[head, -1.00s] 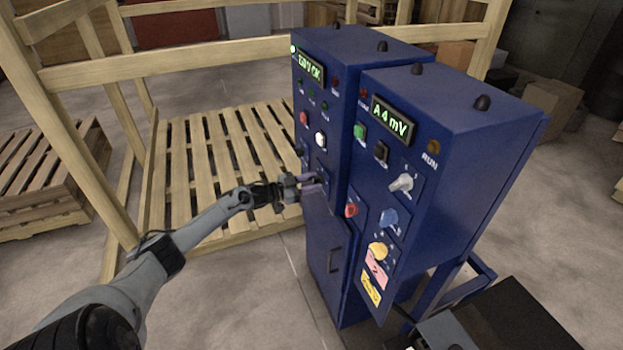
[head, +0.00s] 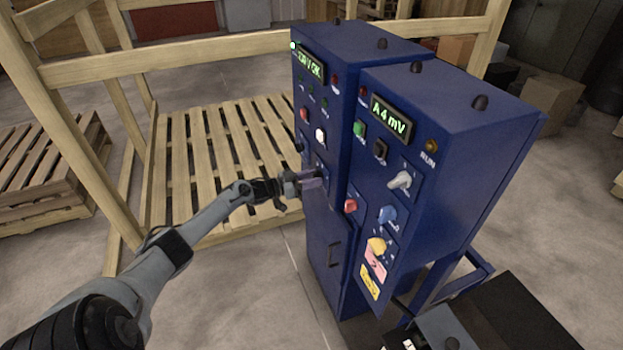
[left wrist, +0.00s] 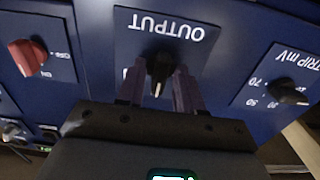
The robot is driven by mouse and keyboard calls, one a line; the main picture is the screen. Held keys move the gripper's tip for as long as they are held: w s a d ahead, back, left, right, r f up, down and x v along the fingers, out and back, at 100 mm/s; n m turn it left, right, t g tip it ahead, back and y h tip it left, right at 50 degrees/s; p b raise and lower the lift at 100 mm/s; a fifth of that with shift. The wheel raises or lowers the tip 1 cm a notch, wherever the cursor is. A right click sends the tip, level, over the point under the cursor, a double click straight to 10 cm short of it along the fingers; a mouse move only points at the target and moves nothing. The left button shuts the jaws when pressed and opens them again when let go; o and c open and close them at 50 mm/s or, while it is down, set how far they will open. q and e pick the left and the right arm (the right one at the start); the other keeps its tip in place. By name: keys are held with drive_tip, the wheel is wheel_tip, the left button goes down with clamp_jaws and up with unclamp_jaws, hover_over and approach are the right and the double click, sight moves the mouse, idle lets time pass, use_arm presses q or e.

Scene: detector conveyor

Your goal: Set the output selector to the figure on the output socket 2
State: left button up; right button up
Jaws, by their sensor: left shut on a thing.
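The OUTPUT selector is a black knob (left wrist: 160,66) with a pale pointer line, on a blue panel whose lettering is upside down in the left wrist view. The pointer line faces the bottom of that view, towards my wrist. My left gripper (left wrist: 160,88) is shut on the knob, one purple finger on each side. In the head view my left gripper (head: 318,178) reaches the front of the left blue cabinet (head: 318,225) and largely hides the selector. The selector's figures are mostly covered. I cannot identify output socket 2.
A TRIP mV knob (left wrist: 287,92) and a red switch (left wrist: 28,57) flank the selector. The right blue cabinet (head: 470,130) stands close by, with a grey knob (head: 400,180) and a pink label (head: 375,263). A wooden pallet (head: 225,165) lies behind my left arm.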

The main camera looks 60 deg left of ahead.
use_arm(q)
drive_tip(key=o, duration=0.7)
drive_tip(key=s, duration=0.3)
drive_tip(key=s+a+p, duration=0.1)
drive_tip(key=s, duration=0.3)
drive_tip(key=s+a+p, duration=0.1)
drive_tip(key=s, duration=0.2)
drive_tip(key=shift+s, duration=0.3)
drive_tip(key=shift+f, duration=0.1)
